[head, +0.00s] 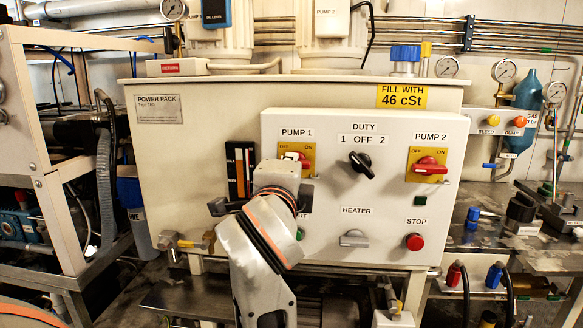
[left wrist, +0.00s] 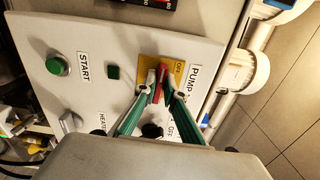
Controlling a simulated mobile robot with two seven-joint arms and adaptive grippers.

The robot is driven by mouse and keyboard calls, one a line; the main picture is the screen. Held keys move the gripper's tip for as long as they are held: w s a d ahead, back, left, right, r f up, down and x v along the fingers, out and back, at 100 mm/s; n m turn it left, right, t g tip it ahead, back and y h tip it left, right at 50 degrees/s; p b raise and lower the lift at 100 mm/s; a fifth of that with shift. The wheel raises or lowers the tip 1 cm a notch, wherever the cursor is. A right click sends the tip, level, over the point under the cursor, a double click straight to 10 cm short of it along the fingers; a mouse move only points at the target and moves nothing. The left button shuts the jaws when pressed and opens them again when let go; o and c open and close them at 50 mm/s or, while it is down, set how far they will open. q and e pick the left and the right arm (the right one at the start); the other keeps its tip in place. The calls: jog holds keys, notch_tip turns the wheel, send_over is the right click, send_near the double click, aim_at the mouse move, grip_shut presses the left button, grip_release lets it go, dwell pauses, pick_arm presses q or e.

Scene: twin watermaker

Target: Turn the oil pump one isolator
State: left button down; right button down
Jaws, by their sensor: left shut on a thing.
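The pump one isolator (head: 311,149) is a rotary switch on a yellow OFF/ON plate under the PUMP 1 label, at the upper left of the white control panel. In the left wrist view its red handle (left wrist: 161,80) lies roughly along the line of the PUMP label. My left gripper (left wrist: 162,92) has its two green fingers closed on either side of this handle. In the head view my left gripper (head: 293,162) is at the switch, and my wrist hides the lower part of the plate. My right gripper is in neither view.
On the same panel are the DUTY knob (head: 361,165), the similar PUMP 2 isolator (head: 429,165), the HEATER knob (head: 354,238) and the red STOP button (head: 414,242). A green START button (left wrist: 57,66) shows in the wrist view. A black level gauge (head: 240,170) is left of the panel.

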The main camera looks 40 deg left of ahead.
pick_arm(q)
jog(key=shift+f+n, duration=0.1)
jog(key=shift+n, duration=0.3)
jog(key=c, duration=2.1)
grip_release()
jog(key=shift+c, duration=0.2)
